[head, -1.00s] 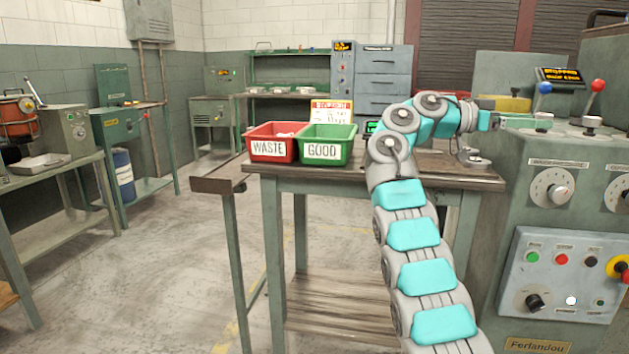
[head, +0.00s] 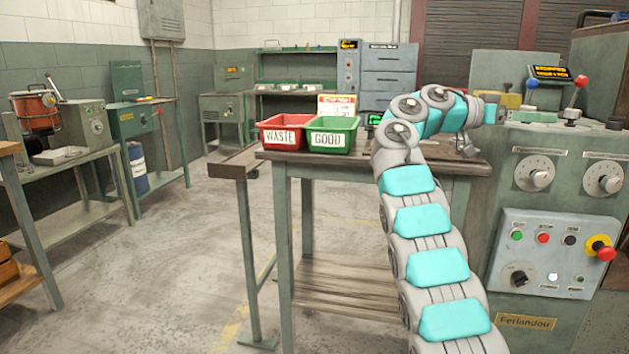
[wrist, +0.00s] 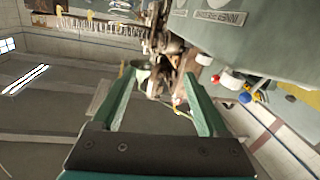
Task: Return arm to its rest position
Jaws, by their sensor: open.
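My arm rises from the lower right of the head view and bends right above the workbench. My gripper sits at its end, left of the machine's levers; its fingers are hard to make out in the head view. In the wrist view my gripper (wrist: 160,82) shows two green fingers spread apart with nothing between them. The coiler machine (head: 556,190) stands to the right, with a blue-knobbed lever (head: 532,84) and a red-knobbed lever (head: 581,81) on top.
The workbench (head: 300,160) carries a red WASTE bin (head: 284,134) and a green GOOD bin (head: 331,137). The control panel (head: 553,253) has a red emergency button. Side benches (head: 70,160) stand at the left. The floor (head: 170,270) between is clear.

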